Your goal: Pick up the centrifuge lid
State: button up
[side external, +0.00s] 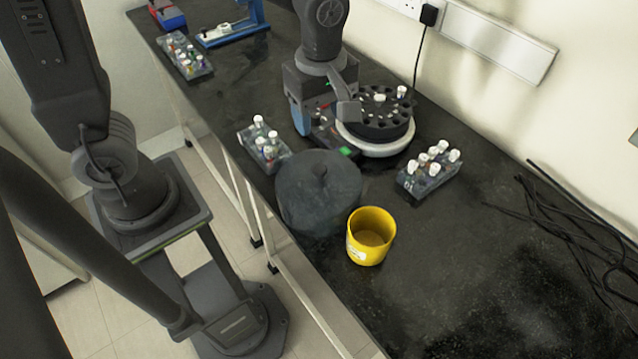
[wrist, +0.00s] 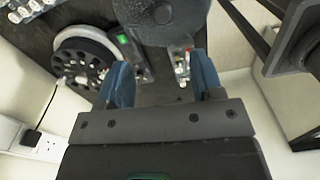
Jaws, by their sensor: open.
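The centrifuge lid (side external: 318,193) is a dark grey round cover with a small knob on top, resting on the black bench near its front edge. It also shows at the top of the wrist view (wrist: 178,30), partly cut off. The open centrifuge (side external: 375,138) stands behind it, its dark rotor holding a few white-capped tubes. The rotor also shows in the wrist view (wrist: 80,62). My gripper (side external: 323,126) is open and empty, beyond the lid and beside the centrifuge. In the wrist view its blue fingers (wrist: 163,75) are wide apart, with the lid ahead of them.
A yellow cup (side external: 371,238) stands close to the lid's right. Racks of capped tubes stand left of the lid (side external: 265,146) and right of the centrifuge (side external: 428,175). Another rack (side external: 185,56) is at the far end. Black cables (side external: 560,220) lie at right; the near bench is clear.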

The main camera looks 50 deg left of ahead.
aim_at(319, 168)
notch_tip(319, 168, down, 14)
jog(key=shift+s+r, duration=0.15)
jog(key=shift+r, duration=0.1)
dwell(0.3)
grip_shut()
dwell(0.5)
